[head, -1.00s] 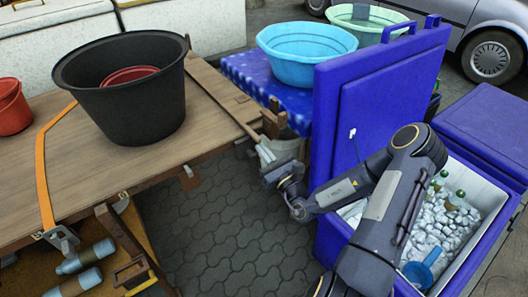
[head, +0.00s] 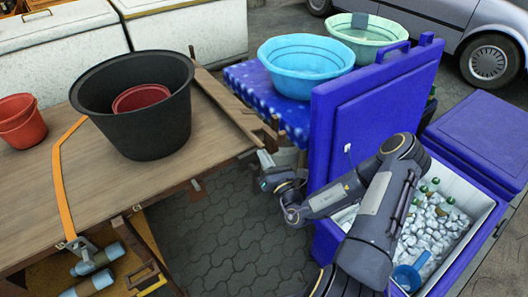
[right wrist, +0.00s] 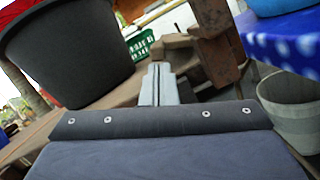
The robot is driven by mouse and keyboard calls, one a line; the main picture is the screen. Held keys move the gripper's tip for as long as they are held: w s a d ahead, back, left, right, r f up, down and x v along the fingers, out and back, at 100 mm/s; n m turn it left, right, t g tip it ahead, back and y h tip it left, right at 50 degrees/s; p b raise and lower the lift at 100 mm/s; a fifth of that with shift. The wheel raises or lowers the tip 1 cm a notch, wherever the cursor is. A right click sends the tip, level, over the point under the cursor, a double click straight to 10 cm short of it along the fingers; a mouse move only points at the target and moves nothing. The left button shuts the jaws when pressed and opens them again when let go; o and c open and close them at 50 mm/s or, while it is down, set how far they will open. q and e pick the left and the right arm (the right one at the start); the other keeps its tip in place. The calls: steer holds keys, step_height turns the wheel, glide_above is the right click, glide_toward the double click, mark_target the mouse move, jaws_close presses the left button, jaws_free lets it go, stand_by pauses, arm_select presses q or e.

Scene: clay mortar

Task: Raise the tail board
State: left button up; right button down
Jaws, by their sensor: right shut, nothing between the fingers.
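A narrow wooden board (head: 225,105) runs along the right end of the cart's wooden bed (head: 60,190); it looks like the tail board and seems to lie low, but its exact tilt is hard to tell. Wooden blocks (head: 271,136) stand at its near end and show larger in the right wrist view (right wrist: 215,42). My right gripper (head: 265,159) is shut and empty, just below and beside that near corner. In the right wrist view its closed fingers (right wrist: 157,82) point at the bed edge and blocks; contact cannot be told.
A black tub (head: 140,125) with a red basin inside stands on the bed, near red buckets (head: 17,120). A blue cool box with raised lid (head: 370,115) is close on the right. Blue basin (head: 305,65) stands behind. Paving (head: 220,235) is open below the gripper.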

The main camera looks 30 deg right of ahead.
steer(key=shift+w+d+r+m+g+h+p, duration=0.15)
steer(key=shift+d+r+m+h+p, duration=0.3)
steer(key=shift+r+m+p, duration=0.95)
steer(key=shift+s+d+r+m+g+h+p, duration=0.2)
steer(key=shift+d+r+m+p, duration=0.55)
steer(key=shift+p, duration=1.2)
steer(key=shift+w+d+r+m+g+h+p, duration=0.25)
steer(key=shift+d+r+m+h+p, duration=0.25)
steer(key=shift+m+p, duration=1.05)
steer(key=shift+r, duration=0.1)
steer(key=shift+s, duration=0.1)
